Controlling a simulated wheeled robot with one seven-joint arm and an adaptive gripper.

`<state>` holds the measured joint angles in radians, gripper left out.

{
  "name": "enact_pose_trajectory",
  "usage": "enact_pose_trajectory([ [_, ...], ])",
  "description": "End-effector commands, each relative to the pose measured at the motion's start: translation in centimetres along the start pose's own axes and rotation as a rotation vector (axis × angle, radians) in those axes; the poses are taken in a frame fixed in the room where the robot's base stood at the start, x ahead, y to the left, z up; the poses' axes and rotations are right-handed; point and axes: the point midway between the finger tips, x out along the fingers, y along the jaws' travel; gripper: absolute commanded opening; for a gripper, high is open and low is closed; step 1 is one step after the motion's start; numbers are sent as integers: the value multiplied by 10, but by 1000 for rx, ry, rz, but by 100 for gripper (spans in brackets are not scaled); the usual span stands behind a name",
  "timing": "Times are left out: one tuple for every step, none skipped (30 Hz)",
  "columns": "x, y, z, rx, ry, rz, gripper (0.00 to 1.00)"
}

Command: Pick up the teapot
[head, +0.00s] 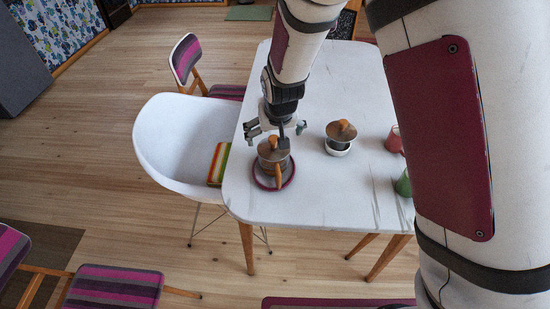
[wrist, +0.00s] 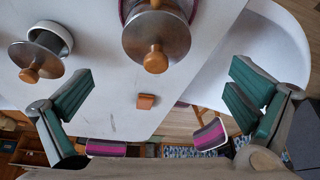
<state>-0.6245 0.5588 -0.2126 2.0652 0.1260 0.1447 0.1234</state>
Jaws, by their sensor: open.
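A metal pot with a round lid, wooden knob and wooden handle, which looks like the teapot (head: 268,160), stands on a dark red-rimmed plate (head: 289,178) near the table's left edge. In the wrist view the teapot (wrist: 168,42) is at top centre, its lid and knob facing me. My gripper (head: 277,130) is at its far side in the head view, partly overlapping its top in the picture. My gripper also shows in the wrist view (wrist: 160,80), its green-padded fingers wide apart with nothing held between them.
A similar lidded pot with a white base (head: 340,148) stands to the right. A red cup (head: 394,140) and a green cup (head: 404,184) are farther right. A white chair (head: 170,145) with a striped item (head: 218,163) adjoins the table (head: 310,195). A small brown block (wrist: 146,101) shows below the teapot.

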Motion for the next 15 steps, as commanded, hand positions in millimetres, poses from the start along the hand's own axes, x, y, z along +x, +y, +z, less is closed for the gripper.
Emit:
enact_pose_trajectory([
  [10, 2, 1, 1, -5, 2, 100],
  [16, 1, 1, 1, -5, 2, 100],
  [24, 1, 2, 1, -5, 1, 100],
  [30, 1, 2, 1, -5, 1, 100],
  [36, 2, 2, 2, -6, 2, 100],
  [43, 2, 2, 2, -5, 2, 100],
  [48, 2, 2, 2, -5, 1, 100],
  [53, 1, 2, 2, -4, 0, 100],
  [59, 1, 2, 2, -5, 1, 100],
  [62, 1, 2, 2, -4, 1, 100],
  [66, 1, 2, 2, -3, 0, 100],
  [69, 1, 2, 2, -3, 0, 100],
  [72, 1, 1, 2, -2, 0, 100],
  [73, 1, 1, 2, -2, 0, 100],
  [74, 1, 1, 2, -2, 0, 100],
])
